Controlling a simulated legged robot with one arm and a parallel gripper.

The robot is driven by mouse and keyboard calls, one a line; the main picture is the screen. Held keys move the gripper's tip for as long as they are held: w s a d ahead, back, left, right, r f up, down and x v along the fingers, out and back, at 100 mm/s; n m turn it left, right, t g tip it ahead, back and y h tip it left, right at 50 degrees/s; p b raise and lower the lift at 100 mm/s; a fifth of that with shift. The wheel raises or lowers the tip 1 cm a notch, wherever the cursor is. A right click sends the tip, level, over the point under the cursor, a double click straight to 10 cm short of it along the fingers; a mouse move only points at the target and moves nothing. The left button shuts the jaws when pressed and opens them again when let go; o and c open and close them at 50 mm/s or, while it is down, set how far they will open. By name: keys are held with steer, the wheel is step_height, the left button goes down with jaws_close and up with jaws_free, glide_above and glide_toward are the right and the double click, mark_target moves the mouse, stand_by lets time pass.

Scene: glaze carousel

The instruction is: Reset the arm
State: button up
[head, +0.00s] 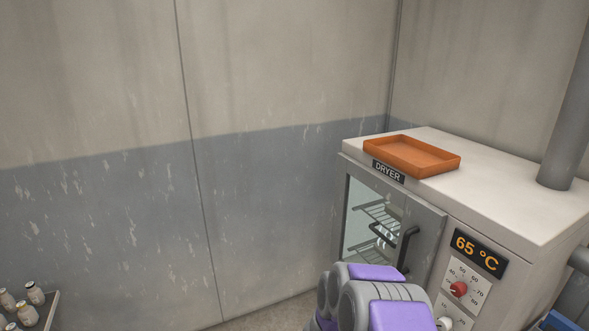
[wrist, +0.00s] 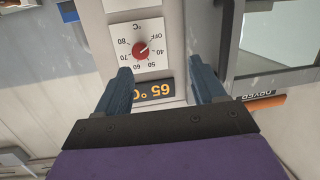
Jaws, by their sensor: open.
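My gripper (wrist: 161,92) shows in the wrist view with its two dark blue fingers spread apart and nothing between them. Beyond the fingers is the front of the dryer, with a white dial plate, a red knob (wrist: 140,49) and an orange "65 °C" display (wrist: 153,90); the wrist view shows them upside down. In the head view, my grey and purple arm is at the bottom, in front of the dryer (head: 505,194). My gripper itself is not visible there.
An empty orange tray (head: 411,156) lies on the dryer's top. The dryer's glass door (head: 374,226) has a dark handle (head: 407,248) and looks closed. A grey pipe (head: 569,120) rises at the right. Small jars (head: 34,293) stand on a shelf at the lower left. Bare wall fills the left.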

steer(key=w+a+r+n+t+y, duration=0.1)
steer(key=w+a+r+n+y, duration=0.1)
steer(key=a+y, duration=0.45)
steer(key=w+a+r+n+t+y, duration=0.15)
steer(key=a+y, duration=0.25)
steer(key=a, duration=0.5)
steer(key=s+a+r+n+g+y+b, duration=0.1)
steer(key=s+a+r+n+g+y, duration=0.3)
steer(key=s+a, duration=0.45)
steer(key=s+d+r+n+g, duration=0.1)
steer(key=s+d+g, duration=0.1)
steer(key=s, duration=0.9)
steer(key=s+d+r+n+g, duration=0.1)
steer(key=s+d+r+g, duration=0.1)
steer(key=s, duration=0.8)
steer(key=s+d+r+n+g+b, duration=0.1)
steer(key=s+g, duration=0.3)
steer(key=s, duration=0.7)
steer(key=shift+s+d+r+n+h, duration=0.3)
steer(key=shift+d+n+h, duration=0.05)
steer(key=shift+d, duration=0.2)
